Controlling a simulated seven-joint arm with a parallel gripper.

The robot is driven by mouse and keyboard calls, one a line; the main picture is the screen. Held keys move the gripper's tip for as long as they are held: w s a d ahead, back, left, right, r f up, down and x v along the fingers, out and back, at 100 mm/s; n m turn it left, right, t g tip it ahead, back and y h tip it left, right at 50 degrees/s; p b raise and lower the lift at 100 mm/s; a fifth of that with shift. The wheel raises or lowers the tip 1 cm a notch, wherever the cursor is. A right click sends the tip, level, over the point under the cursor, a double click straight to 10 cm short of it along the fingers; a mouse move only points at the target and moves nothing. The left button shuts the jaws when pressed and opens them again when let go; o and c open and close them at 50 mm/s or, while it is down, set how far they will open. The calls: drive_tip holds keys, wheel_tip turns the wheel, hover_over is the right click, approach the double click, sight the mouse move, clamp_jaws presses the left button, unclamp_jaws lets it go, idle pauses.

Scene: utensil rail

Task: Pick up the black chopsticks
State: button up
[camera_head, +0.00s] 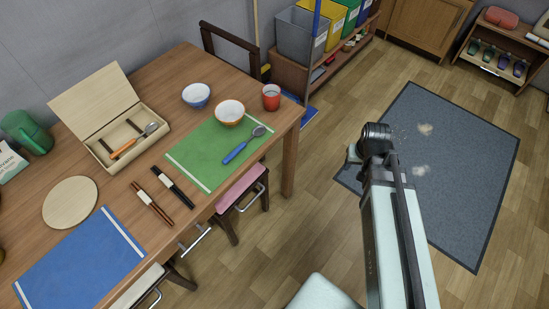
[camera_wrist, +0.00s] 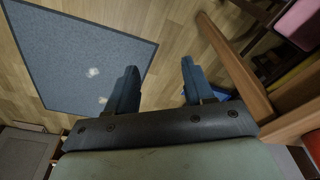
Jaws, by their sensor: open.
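The black chopsticks (camera_head: 179,193) lie side by side on the wooden table, with a white band around them. They are just right of a similar brown pair (camera_head: 152,205), also banded in white, and left of the green placemat. In the wrist view my gripper (camera_wrist: 158,85) is open, its two blue fingers apart with only floor between them. In the head view my arm is over the floor, well right of the table and far from the chopsticks; the fingers are hidden there. The chopsticks are not in the wrist view.
The table (camera_head: 180,75) also holds a green placemat (camera_head: 205,165), bowls, a red cup (camera_head: 271,97), an open wooden box (camera_head: 108,118), a round board (camera_head: 70,202) and a blue placemat (camera_head: 70,270). Stools are at its front edge. A grey rug (camera_head: 450,150) lies on open floor.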

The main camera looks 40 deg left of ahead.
drive_tip(key=s+a+r+n, duration=0.2)
drive_tip(key=s+a, duration=0.2)
drive_tip(key=a, duration=0.3)
drive_tip(key=s+a+r+n, duration=0.1)
drive_tip(key=s+a+r, duration=0.1)
drive_tip(key=s+a, duration=0.35)
wheel_tip(320, 180, up, 11)
drive_tip(key=n+g+y, duration=0.1)
drive_tip(key=n+y, duration=0.2)
drive_tip(key=n, duration=0.5)
hover_over(168, 182)
drive_tip(key=d, duration=0.6)
drive_tip(key=shift+y, duration=0.3)
drive_tip(key=shift+s+x, duration=0.2)
drive_tip(key=shift+x, duration=6)
drive_tip(key=shift+a, duration=0.2)
drive_tip(key=shift+c, duration=0.2)
clamp_jaws()
